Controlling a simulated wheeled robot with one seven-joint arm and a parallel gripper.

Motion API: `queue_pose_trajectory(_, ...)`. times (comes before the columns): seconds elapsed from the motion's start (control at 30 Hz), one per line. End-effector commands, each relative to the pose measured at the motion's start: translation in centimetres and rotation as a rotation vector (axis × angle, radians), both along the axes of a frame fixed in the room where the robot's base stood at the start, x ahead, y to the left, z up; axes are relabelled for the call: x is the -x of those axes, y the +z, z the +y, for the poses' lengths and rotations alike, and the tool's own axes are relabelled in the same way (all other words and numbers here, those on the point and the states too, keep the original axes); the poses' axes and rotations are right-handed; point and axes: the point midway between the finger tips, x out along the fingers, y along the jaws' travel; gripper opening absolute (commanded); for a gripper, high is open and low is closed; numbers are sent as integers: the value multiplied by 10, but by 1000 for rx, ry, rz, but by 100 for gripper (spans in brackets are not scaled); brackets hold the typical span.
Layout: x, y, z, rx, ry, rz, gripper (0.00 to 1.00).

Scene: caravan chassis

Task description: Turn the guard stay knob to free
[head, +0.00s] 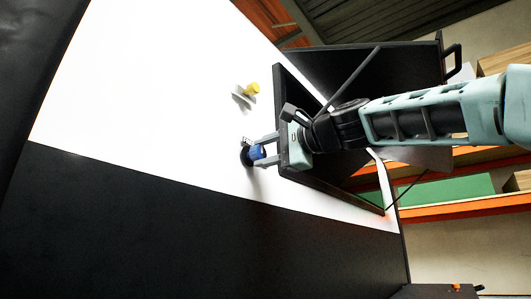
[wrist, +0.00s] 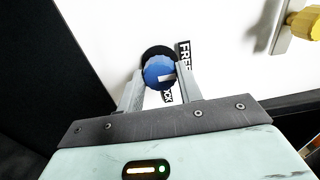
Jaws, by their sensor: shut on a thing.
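The guard stay knob is blue with a black base. It stands out from the white panel in the head view (head: 257,152) and in the wrist view (wrist: 158,71). My gripper (head: 264,150) is shut on it, with one grey finger on each side, as the wrist view (wrist: 161,84) also shows. A white pointer mark on the knob points to the right in the wrist view. A FREE label (wrist: 184,56) is at the upper right and a LOCK label (wrist: 169,97) at the lower right, both partly hidden. The mark lies between them.
A yellow knob on a grey plate (head: 250,89) is on the white panel near the blue knob; it shows at the wrist view's upper right (wrist: 303,22). An open black guard frame (head: 300,170) stands close around my wrist, with a thin stay rod (head: 350,78).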

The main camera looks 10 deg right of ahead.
Motion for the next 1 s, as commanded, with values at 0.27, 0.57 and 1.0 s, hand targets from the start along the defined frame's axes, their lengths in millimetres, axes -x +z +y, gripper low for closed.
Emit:
queue_pose_trajectory(0.27,0,-2,1,4,3,2,49)
queue_pose_trajectory(0.57,0,-1,0,1,1,1,57)
queue_pose_trajectory(1.0,48,-5,-49,1,-4,-2,57)
